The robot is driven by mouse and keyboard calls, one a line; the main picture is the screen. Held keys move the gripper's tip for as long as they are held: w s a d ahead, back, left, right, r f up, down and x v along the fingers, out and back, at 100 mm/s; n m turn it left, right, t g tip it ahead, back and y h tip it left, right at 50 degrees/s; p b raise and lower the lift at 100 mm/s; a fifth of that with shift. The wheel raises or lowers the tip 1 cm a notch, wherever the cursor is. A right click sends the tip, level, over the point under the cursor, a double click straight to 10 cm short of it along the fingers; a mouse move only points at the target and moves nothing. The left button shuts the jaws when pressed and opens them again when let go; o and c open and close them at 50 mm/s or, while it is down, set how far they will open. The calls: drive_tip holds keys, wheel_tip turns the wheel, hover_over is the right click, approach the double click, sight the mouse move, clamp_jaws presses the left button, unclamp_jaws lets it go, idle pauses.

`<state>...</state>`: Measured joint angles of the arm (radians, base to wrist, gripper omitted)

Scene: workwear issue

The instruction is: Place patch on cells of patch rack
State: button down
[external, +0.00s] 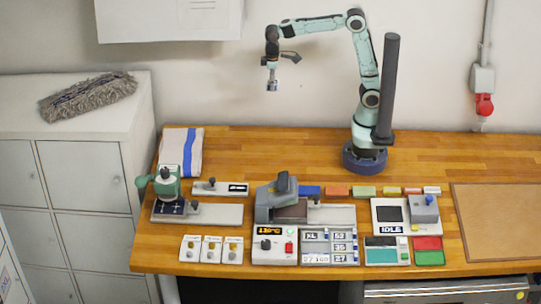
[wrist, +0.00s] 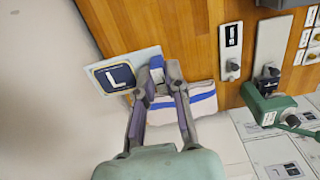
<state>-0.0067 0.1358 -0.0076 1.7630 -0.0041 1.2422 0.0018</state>
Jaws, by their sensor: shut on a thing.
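My gripper (wrist: 158,88) is shut on a patch (wrist: 120,76), a pale rectangular sheet bearing a dark navy panel with a white L. The fingers grip it near one end, by a small blue part. In the external view my gripper (external: 272,84) is high above the back left of the bench, and the held patch is too small to read. A grey unit with several cells (external: 330,229), some holding dark labels such as XL and numbers, sits at the front middle. It looks like the patch rack. My gripper is well above and behind it.
A green press (external: 168,180) and a folded striped cloth (external: 181,153) are at the bench's left. A grey heat press (external: 281,204) stands beside the rack. A coloured-cell tray (external: 428,243) is to its right. The wooden bench (external: 260,148) is clear along the back.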

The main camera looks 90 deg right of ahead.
wheel_tip(320, 180, up, 5)
drive_tip(key=shift+f, duration=0.1)
drive_tip(key=w+a+n, duration=0.2)
drive_tip(key=a+n, duration=0.2)
drive_tip(key=a, duration=0.7)
drive_tip(key=n, duration=1.4)
hover_over(331, 248)
wheel_tip(331, 248, down, 26)
drive_tip(key=shift+f, duration=3.2)
drive_tip(key=shift+f, duration=0.3)
